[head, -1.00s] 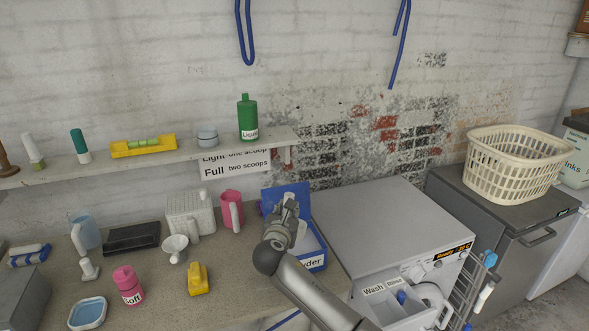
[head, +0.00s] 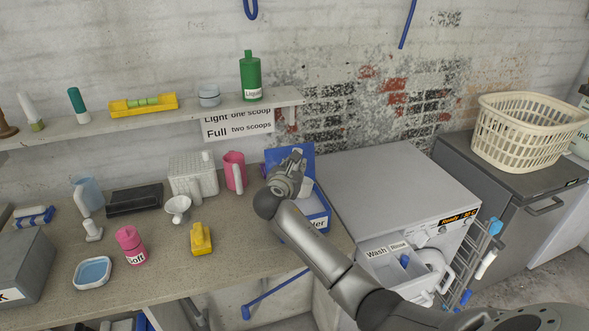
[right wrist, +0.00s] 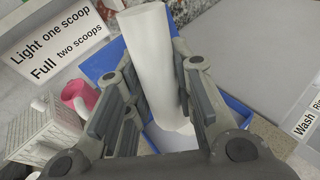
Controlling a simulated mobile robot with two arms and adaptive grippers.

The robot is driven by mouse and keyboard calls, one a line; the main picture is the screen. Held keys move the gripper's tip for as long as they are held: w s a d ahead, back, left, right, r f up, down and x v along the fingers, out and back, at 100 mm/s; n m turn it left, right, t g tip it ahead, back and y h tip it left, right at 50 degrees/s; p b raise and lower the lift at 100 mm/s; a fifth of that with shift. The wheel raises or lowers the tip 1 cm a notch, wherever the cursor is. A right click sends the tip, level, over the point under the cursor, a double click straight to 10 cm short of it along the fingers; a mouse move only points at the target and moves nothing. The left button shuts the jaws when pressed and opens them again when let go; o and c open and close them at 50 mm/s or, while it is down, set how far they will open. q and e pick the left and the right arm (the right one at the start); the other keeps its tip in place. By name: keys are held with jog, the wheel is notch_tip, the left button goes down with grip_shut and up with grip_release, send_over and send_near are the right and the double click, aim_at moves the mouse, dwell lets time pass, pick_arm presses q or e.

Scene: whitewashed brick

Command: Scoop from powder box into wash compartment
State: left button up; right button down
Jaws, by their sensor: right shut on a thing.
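The blue powder box (head: 318,217) stands open on the worktop, its lid raised behind. My right gripper (head: 296,163) is over the box and hides much of its inside. In the right wrist view its fingers (right wrist: 158,100) are shut on a white rounded handle (right wrist: 152,60), which looks like the scoop's. The handle's lower end is over pale powder (right wrist: 170,138) in the blue box; I cannot tell whether the scoop's bowl holds powder. The wash compartment (head: 382,268), labelled "Wash", is in the washer's pulled-out drawer, beside the "Rinse" part. My left gripper is not in view.
The washing machine (head: 385,185) stands right of the box. A pink mug (head: 235,172), a white basket (head: 192,178), a funnel (head: 178,208) and a yellow object (head: 201,239) stand to its left. A shelf (head: 225,108) with a green bottle (head: 250,78) hangs above.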

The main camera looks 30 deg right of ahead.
notch_tip(320, 180, down, 4)
jog(key=b, duration=0.4)
jog(key=shift+f+b, duration=0.75)
jog(key=shift+f, duration=1.55)
jog(key=shift+n+t+h, duration=0.3)
jog(key=shift+h, duration=0.2)
jog(key=shift+r+p, duration=2.05)
jog(key=shift+r, duration=0.8)
jog(key=shift+n+t+h, duration=0.5)
jog(key=shift+n+h, duration=0.1)
jog(key=shift+r+p, duration=2.3)
jog(key=shift+r, duration=1.4)
